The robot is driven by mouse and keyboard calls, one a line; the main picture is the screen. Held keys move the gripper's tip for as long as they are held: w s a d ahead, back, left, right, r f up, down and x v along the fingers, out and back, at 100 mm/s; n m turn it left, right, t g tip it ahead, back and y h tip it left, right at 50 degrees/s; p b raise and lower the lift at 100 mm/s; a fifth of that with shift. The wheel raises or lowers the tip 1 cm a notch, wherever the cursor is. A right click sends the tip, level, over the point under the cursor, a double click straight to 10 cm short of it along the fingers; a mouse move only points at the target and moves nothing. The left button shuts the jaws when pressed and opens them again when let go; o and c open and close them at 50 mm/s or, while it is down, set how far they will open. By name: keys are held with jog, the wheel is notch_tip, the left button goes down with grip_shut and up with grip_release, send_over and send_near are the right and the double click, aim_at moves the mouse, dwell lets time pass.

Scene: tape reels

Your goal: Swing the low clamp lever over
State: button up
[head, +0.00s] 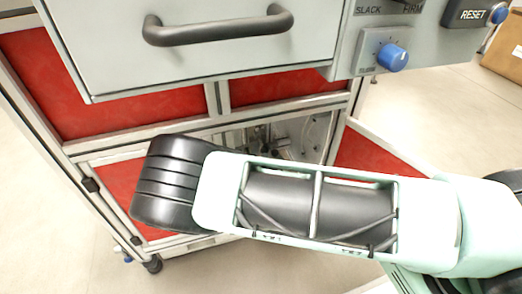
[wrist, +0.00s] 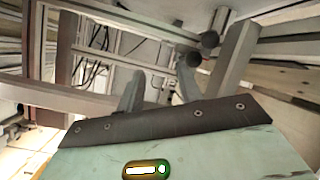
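In the wrist view two dark round knobs show, one (wrist: 210,40) above the other (wrist: 194,59), just right of the fingers. I cannot tell which, if either, belongs to the low clamp lever, and no lever arm is clear. My gripper (wrist: 160,82) has its two grey fingers apart with nothing visible between them. The right finger is close to the lower knob; whether they touch cannot be told. In the head view my arm hides the gripper. Part of a mechanism (head: 284,143) shows in the open bay behind my arm.
The machine has a silver frame with red panels (head: 90,85). A grey drawer front with a black handle (head: 218,27) overhangs the bay. A blue knob (head: 392,57) and a RESET button (head: 468,14) are at upper right. Frame bars (wrist: 95,98) and cables surround the gripper closely.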

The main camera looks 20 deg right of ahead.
jog(key=s+a+r+p, duration=0.5)
jog(key=s+r+p, duration=0.2)
jog(key=s+p, duration=0.2)
jog(key=shift+s+a+r, duration=0.15)
jog(key=shift+a+r, duration=0.05)
jog(key=shift+r, duration=0.2)
dwell(0.8)
jog(key=shift+d+p, duration=0.15)
jog(key=shift+p, duration=0.2)
